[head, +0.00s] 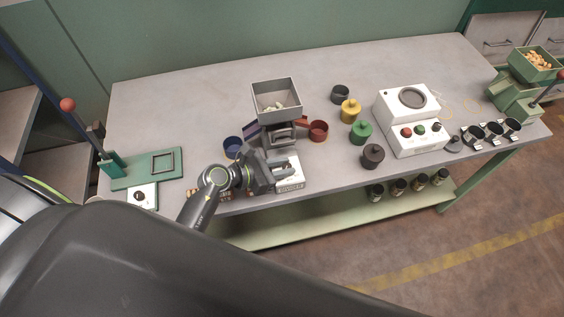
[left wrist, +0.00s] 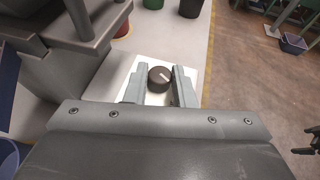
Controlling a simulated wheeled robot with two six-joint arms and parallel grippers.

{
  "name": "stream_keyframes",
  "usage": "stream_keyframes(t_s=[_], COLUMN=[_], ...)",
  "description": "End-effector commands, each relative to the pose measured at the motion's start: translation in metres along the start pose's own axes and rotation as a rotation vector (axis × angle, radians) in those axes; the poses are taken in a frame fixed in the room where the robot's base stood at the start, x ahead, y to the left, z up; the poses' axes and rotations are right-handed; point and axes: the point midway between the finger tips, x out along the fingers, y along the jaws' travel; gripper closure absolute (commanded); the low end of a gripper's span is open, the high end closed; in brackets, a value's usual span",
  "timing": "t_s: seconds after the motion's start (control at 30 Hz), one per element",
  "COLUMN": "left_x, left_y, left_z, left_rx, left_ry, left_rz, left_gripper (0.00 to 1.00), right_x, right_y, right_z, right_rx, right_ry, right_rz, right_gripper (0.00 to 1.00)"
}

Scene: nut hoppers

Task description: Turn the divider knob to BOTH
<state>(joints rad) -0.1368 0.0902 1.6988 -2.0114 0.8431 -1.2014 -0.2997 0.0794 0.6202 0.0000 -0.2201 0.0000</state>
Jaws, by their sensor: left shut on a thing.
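The divider knob (left wrist: 159,77) is a dark round knob with a white pointer line, on a white plate (left wrist: 157,62) in the left wrist view. The pointer slants to the lower right there. My left gripper (head: 285,172) is over the labelled white divider plate (head: 292,184) at the table's front edge. In the left wrist view my left gripper (left wrist: 160,88) has one finger on each side of the knob and is shut on it. The knob is hidden by the gripper in the head view. The plate's position marks are not readable. My right gripper does not show in the head view.
A grey hopper (head: 273,88) with pale nuts stands behind the plate, close to my gripper. A blue cup (head: 232,146) and red cup (head: 318,131) flank it. Several lidded pots and a white machine (head: 407,103) stand right. A green lever press (head: 146,170) stands left.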

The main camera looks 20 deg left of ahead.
Motion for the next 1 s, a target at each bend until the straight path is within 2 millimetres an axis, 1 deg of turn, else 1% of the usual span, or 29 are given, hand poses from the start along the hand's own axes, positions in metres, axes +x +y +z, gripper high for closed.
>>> stream_keyframes(t_s=[0.03, 0.3, 0.5, 0.7, 1.0], left_x=[-0.002, -0.001, 0.000, 0.001, 0.002], left_y=[-0.003, -0.006, -0.007, -0.008, -0.008], left_z=[0.004, 0.005, 0.004, 0.003, 0.001], left_rx=[-0.020, -0.108, -0.160, -0.193, -0.212], left_ry=[-0.001, 0.000, 0.002, 0.002, 0.001], left_rz=[0.036, 0.247, 0.375, 0.461, 0.514], left_gripper=[1.00, 1.00, 1.00, 1.00, 1.00], right_x=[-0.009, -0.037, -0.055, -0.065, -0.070], right_y=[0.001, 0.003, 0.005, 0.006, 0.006], right_z=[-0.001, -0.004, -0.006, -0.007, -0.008], right_rx=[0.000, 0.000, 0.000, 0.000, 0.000], right_ry=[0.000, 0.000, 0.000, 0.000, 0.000], right_rz=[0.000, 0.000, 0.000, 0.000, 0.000], right_gripper=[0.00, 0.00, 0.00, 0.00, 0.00])
